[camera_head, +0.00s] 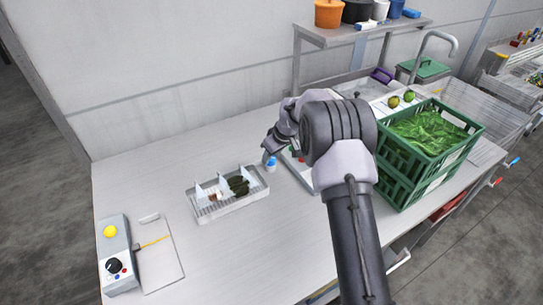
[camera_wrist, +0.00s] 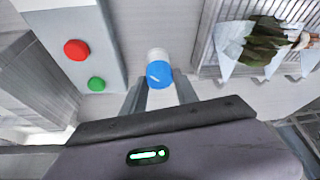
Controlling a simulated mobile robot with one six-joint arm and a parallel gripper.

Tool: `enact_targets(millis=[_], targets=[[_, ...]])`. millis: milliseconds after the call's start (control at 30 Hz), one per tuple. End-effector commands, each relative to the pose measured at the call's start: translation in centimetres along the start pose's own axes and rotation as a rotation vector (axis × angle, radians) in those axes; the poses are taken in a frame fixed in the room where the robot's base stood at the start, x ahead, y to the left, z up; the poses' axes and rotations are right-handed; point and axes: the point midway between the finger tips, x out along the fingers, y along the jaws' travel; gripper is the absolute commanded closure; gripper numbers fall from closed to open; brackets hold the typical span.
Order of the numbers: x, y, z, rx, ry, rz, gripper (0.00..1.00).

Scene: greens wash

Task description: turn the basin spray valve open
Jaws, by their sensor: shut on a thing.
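A small white piece with a blue top (camera_wrist: 159,72) stands on the worktop in the wrist view. A pale mark shows on the blue top. It also shows in the head view (camera_head: 271,164), below my gripper (camera_head: 269,155). In the wrist view my gripper (camera_wrist: 160,84) is shut on this piece, with one finger on each side. I cannot tell whether this piece is the basin spray valve. A blue handle (camera_head: 512,161) and a red handle (camera_head: 496,183) stick out at the right front edge, far from my gripper.
A wire rack (camera_head: 228,205) with white dividers and dark leaves stands left of my gripper. A panel with red (camera_wrist: 76,50) and green (camera_wrist: 96,84) buttons is close by. Green crates (camera_head: 400,187) of greens stand right of my arm.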

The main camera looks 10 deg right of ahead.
Motion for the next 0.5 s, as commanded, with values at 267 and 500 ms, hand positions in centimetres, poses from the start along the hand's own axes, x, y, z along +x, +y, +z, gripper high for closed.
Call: enact_targets(millis=[267, 500], targets=[[0.01, 0.01, 0.02, -0.001, -0.001, 0.0, 0.43], [-0.02, 0.0, 0.01, 0.0, 0.0, 0.001, 0.43]])
